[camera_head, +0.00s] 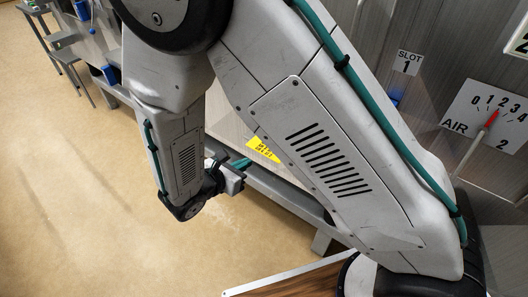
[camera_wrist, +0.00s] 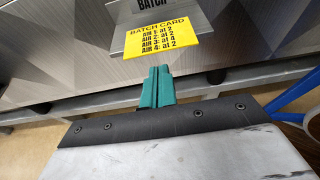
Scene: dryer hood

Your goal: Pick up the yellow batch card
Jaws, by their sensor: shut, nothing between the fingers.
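The yellow batch card (camera_wrist: 165,45) sticks out from a grey metal holder (camera_wrist: 150,12) on a panel front in the wrist view. Black print on it lists AIR 1 to AIR 4 settings. In the head view the card (camera_head: 262,149) shows in part beside my arm. My gripper (camera_wrist: 156,72) has teal fingers closed together, with nothing between them. The fingertips appear just below the card's lower edge in the wrist view; the gap in depth is hard to judge. In the head view my gripper (camera_head: 243,163) is just left of and below the card, partly hidden by my wrist.
A grey metal rail (camera_head: 285,190) runs below the panel. A blue curved thing (camera_wrist: 292,95) is at the right in the wrist view. An AIR dial (camera_head: 490,115) with a red-tipped pointer and a SLOT 1 label (camera_head: 408,62) are at right. The floor (camera_head: 90,190) at left is clear.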

